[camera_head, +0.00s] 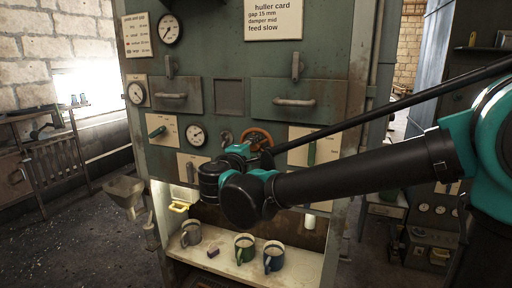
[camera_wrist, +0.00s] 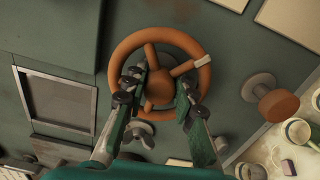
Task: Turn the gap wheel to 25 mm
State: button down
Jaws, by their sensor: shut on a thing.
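The gap wheel, an orange-brown spoked handwheel, shows in the wrist view (camera_wrist: 117,58) with a pale marker block on its upper right rim. In the head view the wheel (camera_head: 262,134) is partly hidden behind my wrist. My gripper (camera_wrist: 160,84) has its two fingers on either side of the hub, shut on the wheel; exact contact is hard to see. In the head view my gripper's fingers are hidden by the wrist. The huller card (camera_head: 273,20) reads gap 15 mm, damper mid, feed slow. I cannot read a gap scale by the wheel.
Another orange knob (camera_wrist: 277,104) stands right of the wheel. Several mugs (camera_head: 244,249) stand on the shelf below. A hopper (camera_head: 126,190) is at the left.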

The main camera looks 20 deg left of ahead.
jog(key=shift+m, duration=0.6)
jog(key=c, duration=1.5)
grip_release()
jog(key=shift+s, duration=0.1)
jog(key=s, duration=1.1)
jog(key=shift+s+a, duration=0.4)
jog(key=shift+a, duration=0.05)
